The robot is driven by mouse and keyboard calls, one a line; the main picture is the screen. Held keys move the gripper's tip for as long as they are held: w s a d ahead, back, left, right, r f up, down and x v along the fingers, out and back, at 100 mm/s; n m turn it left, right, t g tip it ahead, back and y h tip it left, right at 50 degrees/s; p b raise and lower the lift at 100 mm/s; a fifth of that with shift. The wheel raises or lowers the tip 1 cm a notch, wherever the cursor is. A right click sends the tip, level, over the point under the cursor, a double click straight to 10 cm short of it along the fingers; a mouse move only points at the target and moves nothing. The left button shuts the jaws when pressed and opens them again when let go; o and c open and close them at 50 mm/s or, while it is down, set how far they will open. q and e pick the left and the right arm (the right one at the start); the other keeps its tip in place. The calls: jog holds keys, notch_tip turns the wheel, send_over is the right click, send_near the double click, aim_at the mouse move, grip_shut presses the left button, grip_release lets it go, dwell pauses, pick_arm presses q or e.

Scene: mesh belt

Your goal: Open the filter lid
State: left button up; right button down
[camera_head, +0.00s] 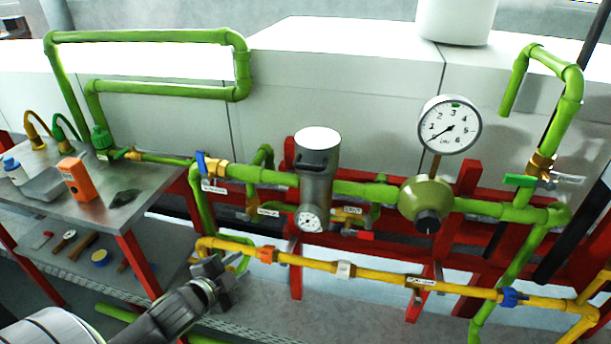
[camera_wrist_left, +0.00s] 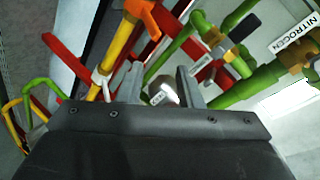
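The filter is a dark grey upright cylinder with a white round top (camera_head: 318,138) and a dark handle-like part below it. Its grey body (camera_head: 316,186) sits in the green pipe line, with a small round gauge (camera_head: 309,221) at its bottom. The lid looks closed. My left gripper (camera_head: 226,274) is below and left of the filter, apart from it, in front of the yellow pipe. In the left wrist view its two fingers (camera_wrist_left: 158,78) stand apart with a gap and nothing gripped. A small pale part shows beyond the gap; I cannot tell what it is. My right gripper is not in view.
A large pressure gauge (camera_head: 450,125) stands right of the filter. A yellow pipe (camera_head: 385,275) runs below, on a red frame (camera_head: 297,270). A blue-handled valve (camera_head: 201,163) is left of the filter. A metal table (camera_head: 150,185) with an orange box (camera_head: 76,179) stands left.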

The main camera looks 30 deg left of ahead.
pick_arm(q)
jog(key=w+a+r+m+t+h, duration=0.2)
jog(key=w+r+m+t+h, duration=0.25)
jog(key=r+m+h, duration=0.55)
jog(key=m+g+h, duration=0.6)
jog(key=m+h, duration=0.1)
jog(key=m, duration=0.7)
send_near(306, 167)
jog(key=shift+w+p+x, duration=0.15)
jog(key=shift+p+x, duration=0.6)
jog(key=shift+x, duration=1.75)
jog(key=shift+w+p+x, duration=0.15)
jog(key=shift+p+x, duration=0.55)
jog(key=shift+x, duration=1.75)
jog(key=shift+a+f, duration=0.15)
jog(key=shift+f, duration=0.05)
grip_shut()
